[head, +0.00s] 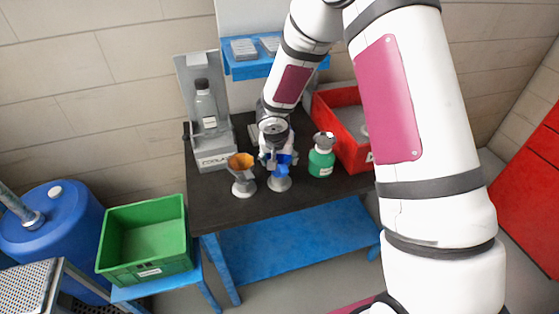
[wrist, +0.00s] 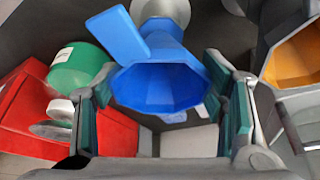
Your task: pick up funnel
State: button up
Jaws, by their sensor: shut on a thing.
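The blue funnel (head: 283,170), wide-mouthed with a flat tab, is at the front of the dark table in the head view. In the wrist view the blue funnel (wrist: 160,85) sits between my two fingers, its mouth facing the camera. My gripper (head: 277,158) is shut on it; the fingers (wrist: 160,75) lie along its left and right sides. A grey round foot (head: 279,184) shows just below the funnel. I cannot tell whether the funnel still touches it. My wrist hides part of the funnel in the head view.
A grey cup with an orange inside (head: 241,162) stands close left. A green bottle (head: 321,160) stands close right, before a red bin (head: 345,97). A grey stand with a bottle (head: 205,108) is behind left. A green crate (head: 145,205) stands lower, left of the table.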

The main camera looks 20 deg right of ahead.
jog(key=v, duration=0.1)
jog(key=p+v, duration=0.1)
jog(key=v, duration=0.1)
jog(key=shift+w+d+r+p, duration=0.1)
jog(key=shift+d+r+p, duration=0.2)
jog(key=shift+r, duration=0.15)
jog(key=p, duration=0.6)
send_near(280, 174)
jog(key=s+d, duration=0.3)
jog(key=shift+s+d+r, duration=0.55)
jog(key=shift+s+d, duration=0.05)
jog(key=shift+s, duration=3.25)
jog(key=shift+s+r+b, duration=0.15)
jog(key=shift+r+b, duration=0.65)
jog(key=shift+r, duration=1.65)
jog(key=shift+d, duration=0.1)
